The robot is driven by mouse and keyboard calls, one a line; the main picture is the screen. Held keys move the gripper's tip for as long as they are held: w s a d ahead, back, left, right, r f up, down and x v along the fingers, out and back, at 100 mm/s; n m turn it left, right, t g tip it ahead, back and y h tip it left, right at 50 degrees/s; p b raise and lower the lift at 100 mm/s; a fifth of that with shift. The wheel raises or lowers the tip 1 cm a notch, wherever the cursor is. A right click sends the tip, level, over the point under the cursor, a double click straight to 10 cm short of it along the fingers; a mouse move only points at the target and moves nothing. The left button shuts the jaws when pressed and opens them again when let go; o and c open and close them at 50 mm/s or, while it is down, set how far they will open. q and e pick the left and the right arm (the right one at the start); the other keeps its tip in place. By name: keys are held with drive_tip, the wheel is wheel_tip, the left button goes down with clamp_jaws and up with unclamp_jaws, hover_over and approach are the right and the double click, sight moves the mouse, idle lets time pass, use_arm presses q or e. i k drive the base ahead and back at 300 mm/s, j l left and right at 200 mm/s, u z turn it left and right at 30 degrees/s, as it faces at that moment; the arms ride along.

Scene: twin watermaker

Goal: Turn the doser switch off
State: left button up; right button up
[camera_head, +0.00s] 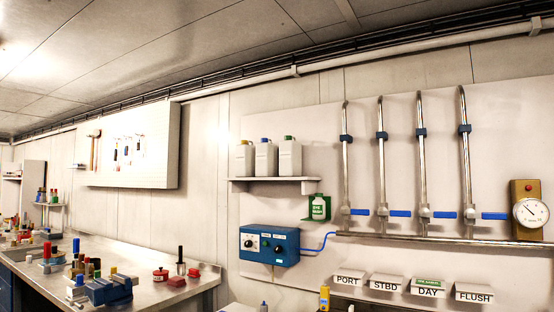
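A blue box (285,247) with a control face is mounted on the white wall panel, right of the workbench. Its face carries two dark round knobs, a left knob (249,243) and a right knob (265,245). I cannot tell whether this box is the doser or which way its knobs are set. A blue tube (320,248) runs from its right side. Neither of my grippers shows in this view.
A shelf (273,180) above holds white jugs. Right of the box are vertical pipes with blue valve handles (400,213), a gauge (530,213), and labelled holders (427,292). A cluttered workbench (150,262) stands at left. The space before the box looks clear.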

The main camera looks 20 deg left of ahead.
sight(278, 248)
drive_tip(key=i+j+z, duration=0.1)
drive_tip(key=j, duration=0.25)
drive_tip(key=i+j+z, duration=0.1)
drive_tip(key=j, duration=0.3)
drive_tip(key=i+j+z, duration=0.1)
drive_tip(key=i+j, duration=0.15)
drive_tip(key=j, duration=0.15)
drive_tip(key=i+j+z, duration=0.1)
drive_tip(key=j, duration=0.3)
drive_tip(key=i+j, duration=0.1)
drive_tip(key=j, duration=0.25)
drive_tip(key=i+j, duration=0.15)
drive_tip(key=j, duration=0.25)
drive_tip(key=i+j, duration=0.1)
drive_tip(key=j, duration=0.25)
drive_tip(key=i+j, duration=0.15)
drive_tip(key=j, duration=0.25)
drive_tip(key=i+j, duration=0.1)
drive_tip(key=j, duration=0.25)
drive_tip(key=z, duration=0.05)
